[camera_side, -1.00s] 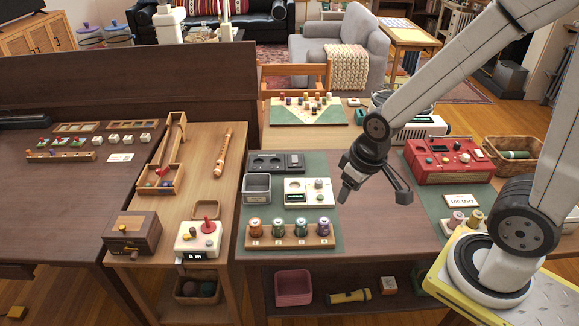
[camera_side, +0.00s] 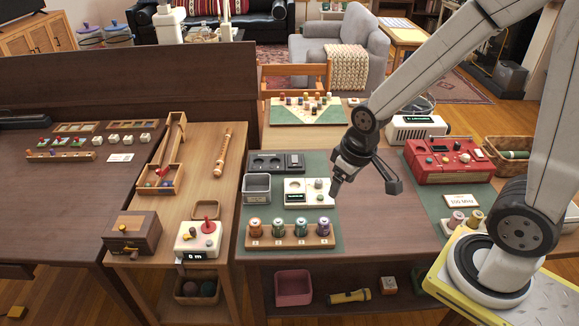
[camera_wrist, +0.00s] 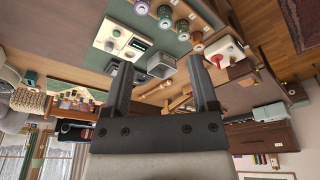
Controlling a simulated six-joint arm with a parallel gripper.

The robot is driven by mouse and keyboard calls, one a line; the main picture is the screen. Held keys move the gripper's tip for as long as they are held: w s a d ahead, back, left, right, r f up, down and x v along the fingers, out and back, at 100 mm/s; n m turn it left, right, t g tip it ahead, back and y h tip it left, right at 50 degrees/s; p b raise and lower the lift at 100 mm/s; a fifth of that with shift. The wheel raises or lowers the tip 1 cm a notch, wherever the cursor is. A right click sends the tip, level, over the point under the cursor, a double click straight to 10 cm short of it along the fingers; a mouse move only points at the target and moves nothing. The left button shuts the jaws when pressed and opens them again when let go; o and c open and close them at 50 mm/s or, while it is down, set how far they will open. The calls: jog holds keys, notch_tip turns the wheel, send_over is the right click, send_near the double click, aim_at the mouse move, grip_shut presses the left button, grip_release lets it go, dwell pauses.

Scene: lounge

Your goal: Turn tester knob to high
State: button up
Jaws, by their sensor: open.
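The tester is a cream box (camera_side: 296,194) with a small dark display on the green mat, left of my gripper. Its upper pale knob (camera_side: 319,184) is close to my gripper's fingers. The tester also shows in the wrist view (camera_wrist: 125,40), top left of the fingers, with round knobs at its left end. The knob markings and display are too small to read. My gripper (camera_side: 336,188) is above the table, just right of the tester and apart from it. In the wrist view its two fingers (camera_wrist: 160,62) are spread, with nothing between them.
A wooden rack (camera_side: 292,238) with several coloured spools stands in front of the tester. A grey bin (camera_side: 256,188) is at its left, and a dark panel (camera_side: 274,163) lies behind. A red radio (camera_side: 445,162) is farther right. Bare table (camera_side: 385,215) lies between.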

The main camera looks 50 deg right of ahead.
jog(key=w+d+f+g, duration=0.1)
jog(key=w+d+f, duration=0.1)
jog(key=w+d, duration=0.3)
jog(key=w+d+f, duration=0.2)
jog(key=w, duration=0.5)
jog(key=n+g, duration=0.1)
send_near(319, 181)
jog(key=shift+a+f, duration=0.25)
jog(key=shift+a, duration=0.05)
jog(key=shift+w+d+f+n, duration=0.2)
jog(key=shift+d+f+n, duration=0.1)
jog(key=shift+d+f, duration=0.1)
jog(key=shift+f, duration=3.9)
grip_shut()
